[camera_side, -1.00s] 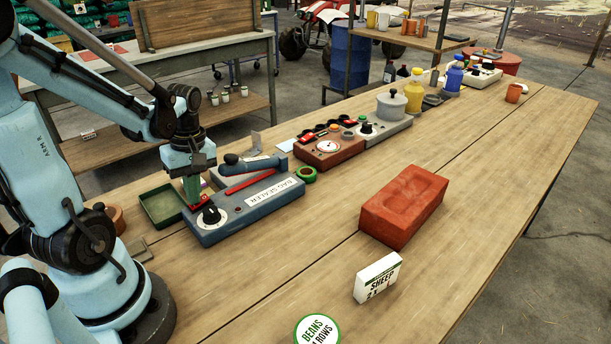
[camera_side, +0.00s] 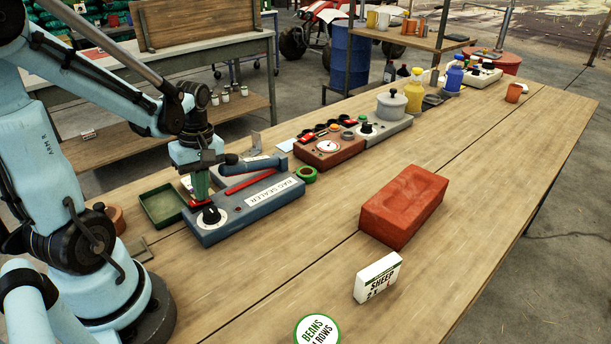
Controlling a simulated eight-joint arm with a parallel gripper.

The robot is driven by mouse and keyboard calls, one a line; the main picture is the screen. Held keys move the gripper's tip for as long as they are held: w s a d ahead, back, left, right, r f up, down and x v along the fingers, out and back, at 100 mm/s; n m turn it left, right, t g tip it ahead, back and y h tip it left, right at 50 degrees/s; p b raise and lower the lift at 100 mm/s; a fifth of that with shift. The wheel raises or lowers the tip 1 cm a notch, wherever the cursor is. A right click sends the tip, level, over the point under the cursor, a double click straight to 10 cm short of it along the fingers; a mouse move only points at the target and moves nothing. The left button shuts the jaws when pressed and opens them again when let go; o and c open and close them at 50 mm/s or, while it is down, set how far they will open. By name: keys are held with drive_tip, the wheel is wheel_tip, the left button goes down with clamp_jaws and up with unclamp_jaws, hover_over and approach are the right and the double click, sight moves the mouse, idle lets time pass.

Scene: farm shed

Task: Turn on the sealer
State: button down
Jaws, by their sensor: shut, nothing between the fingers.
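The bag sealer (camera_side: 246,208) is a blue-grey box on the left part of the wooden table, labelled "BAG SEALER". It has a red strip (camera_side: 250,181) and a dark lever arm along its top. Its black knob (camera_side: 211,214) on a pale dial sits at the near left end, beside a small red light (camera_side: 238,209). My gripper (camera_side: 202,198) points down, shut and empty, with its green fingers just above or at the knob. I cannot tell whether they touch it. The gripper hides part of the sealer's left back side.
A green tray (camera_side: 163,207) stands close left of the sealer, and a green tape roll (camera_side: 306,175) close right.

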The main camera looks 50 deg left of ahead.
wheel_tip(320, 180, up, 14)
drive_tip(key=w, duration=0.1)
drive_tip(key=shift+w+f, duration=0.15)
drive_tip(key=shift+w, duration=0.2)
idle(0.4)
drive_tip(key=shift+s+g, duration=0.3)
drive_tip(key=shift+g, duration=0.1)
approach(212, 199)
drive_tip(key=s+f, duration=0.5)
drive_tip(key=shift+s+f, duration=0.1)
drive_tip(key=shift+s, duration=0.05)
idle(0.5)
idle(0.3)
